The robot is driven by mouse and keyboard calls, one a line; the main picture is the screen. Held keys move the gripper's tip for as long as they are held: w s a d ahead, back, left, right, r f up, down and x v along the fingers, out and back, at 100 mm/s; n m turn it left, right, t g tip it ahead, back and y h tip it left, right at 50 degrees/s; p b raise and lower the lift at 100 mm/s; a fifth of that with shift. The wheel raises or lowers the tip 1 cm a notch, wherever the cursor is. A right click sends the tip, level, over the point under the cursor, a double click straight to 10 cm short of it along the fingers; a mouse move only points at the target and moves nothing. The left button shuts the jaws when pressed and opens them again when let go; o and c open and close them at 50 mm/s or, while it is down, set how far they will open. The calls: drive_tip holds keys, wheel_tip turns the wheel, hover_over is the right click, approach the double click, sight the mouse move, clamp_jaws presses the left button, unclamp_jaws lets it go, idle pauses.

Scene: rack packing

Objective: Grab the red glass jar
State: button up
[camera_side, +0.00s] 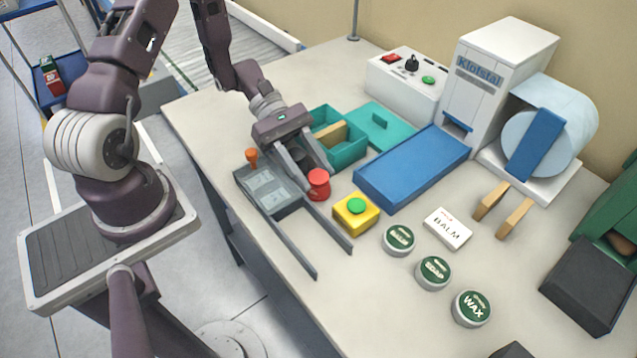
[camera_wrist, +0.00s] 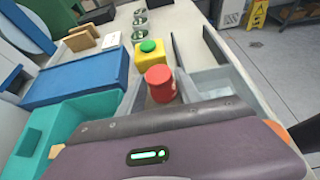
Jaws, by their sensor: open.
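The red jar (camera_side: 319,186) has a round red lid and stands upright on the table beside the grey rack with rails. It also shows in the wrist view (camera_wrist: 160,83), just beyond my gripper's body. My gripper (camera_side: 315,182) is open and low, angled down toward the jar. In the wrist view one finger lies on each side of the jar. I cannot tell whether either finger touches it. The side view hides part of the jar's lower body behind a finger.
A yellow block with a green button (camera_side: 356,211) stands close to the jar. A teal bin (camera_side: 340,145) and a blue tray (camera_side: 412,167) lie behind. The grey rack (camera_side: 267,190) is at left. Several round tins, one marked WAX (camera_side: 472,308), stand toward the front right.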

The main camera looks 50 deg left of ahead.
clamp_jaws()
